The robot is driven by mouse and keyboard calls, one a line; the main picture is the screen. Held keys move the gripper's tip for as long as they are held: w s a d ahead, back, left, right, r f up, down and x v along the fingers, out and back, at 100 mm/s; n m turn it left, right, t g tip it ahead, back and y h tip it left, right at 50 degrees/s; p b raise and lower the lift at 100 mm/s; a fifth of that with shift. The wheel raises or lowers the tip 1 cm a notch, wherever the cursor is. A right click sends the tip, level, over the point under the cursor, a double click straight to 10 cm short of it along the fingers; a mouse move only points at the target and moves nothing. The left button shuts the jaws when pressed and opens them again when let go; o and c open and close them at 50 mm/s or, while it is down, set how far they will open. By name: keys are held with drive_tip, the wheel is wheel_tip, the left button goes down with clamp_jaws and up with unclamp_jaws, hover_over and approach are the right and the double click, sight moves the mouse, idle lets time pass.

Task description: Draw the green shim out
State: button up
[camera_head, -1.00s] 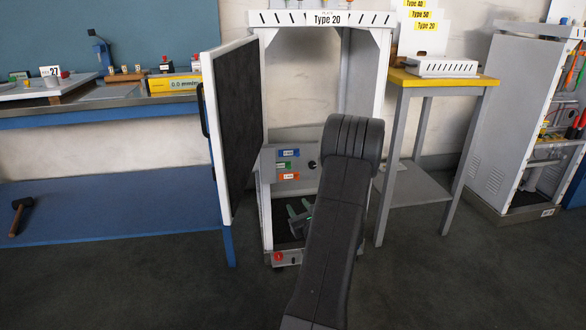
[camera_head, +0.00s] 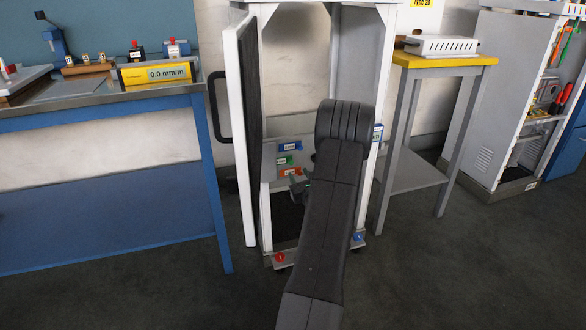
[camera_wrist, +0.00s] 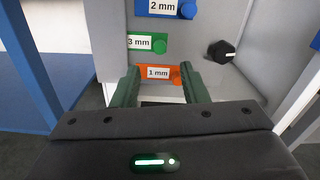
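The green shim (camera_wrist: 140,42), labelled 3 mm with a green knob, sits in the grey panel of the dispenser frame, between the blue and orange shims. It also shows in the head view (camera_head: 285,160). My gripper (camera_wrist: 159,72) is open in the wrist view, its two green fingers apart. The fingertips are below the green shim in the picture, with the orange 1 mm shim (camera_wrist: 157,73) seen between them. I see nothing held. In the head view my arm hides most of the gripper.
The blue 2 mm shim (camera_wrist: 160,7) is above, and a black knob (camera_wrist: 221,51) is at the right of the panel. The frame's open door (camera_head: 245,130) stands at the left. A yellow-topped table (camera_head: 445,59) stands at the right and a blue bench (camera_head: 100,108) at the left.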

sight(291, 163)
drive_tip(key=b+x, duration=0.1)
drive_tip(key=x, duration=0.6)
drive_tip(key=shift+w, duration=0.2)
drive_tip(key=shift+c, duration=0.4)
clamp_jaws()
